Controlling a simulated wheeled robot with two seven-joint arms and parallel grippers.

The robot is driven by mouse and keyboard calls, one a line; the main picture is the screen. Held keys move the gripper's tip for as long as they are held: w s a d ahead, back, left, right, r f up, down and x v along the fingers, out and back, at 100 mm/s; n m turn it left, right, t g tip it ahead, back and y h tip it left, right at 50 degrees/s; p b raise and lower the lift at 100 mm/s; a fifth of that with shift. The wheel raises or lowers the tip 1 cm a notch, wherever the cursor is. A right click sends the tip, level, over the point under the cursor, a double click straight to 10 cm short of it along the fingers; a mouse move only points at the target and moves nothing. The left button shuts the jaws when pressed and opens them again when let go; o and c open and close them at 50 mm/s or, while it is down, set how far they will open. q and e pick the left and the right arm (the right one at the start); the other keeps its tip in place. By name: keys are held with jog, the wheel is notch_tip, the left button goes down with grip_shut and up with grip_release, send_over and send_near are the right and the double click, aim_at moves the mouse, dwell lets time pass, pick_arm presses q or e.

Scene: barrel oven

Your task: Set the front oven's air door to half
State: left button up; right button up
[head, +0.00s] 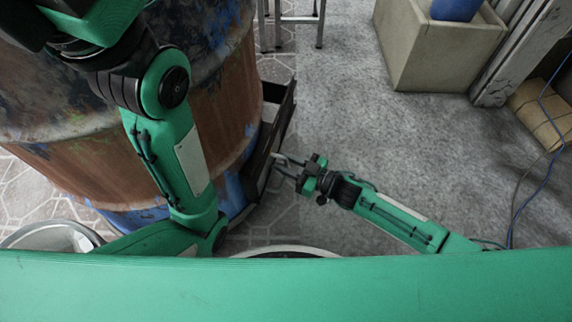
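The oven is a large rust-brown barrel (215,110) with worn blue paint, at the left of the head view. A dark metal frame or door (268,135) stands out from its right side, low down; I take this to be the air door part, but its exact setting cannot be read. My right gripper (283,165) reaches in from the right, with its fingers apart and their tips close to the dark metal. Whether they touch it I cannot tell. Nothing shows between the fingers. My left arm passes in front of the barrel; its gripper is outside the view.
A beige planter box (430,50) holding a blue pot (455,8) stands at the upper right. A cardboard-coloured block (545,112) and a blue cable (530,195) lie at the right edge. Metal legs (320,25) stand at the top. The grey floor (370,125) between is clear.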

grip_shut()
jog(key=w+d, duration=0.2)
jog(key=w, duration=0.6)
jog(key=shift+d, duration=0.25)
grip_release()
jog(key=shift+p, duration=0.3)
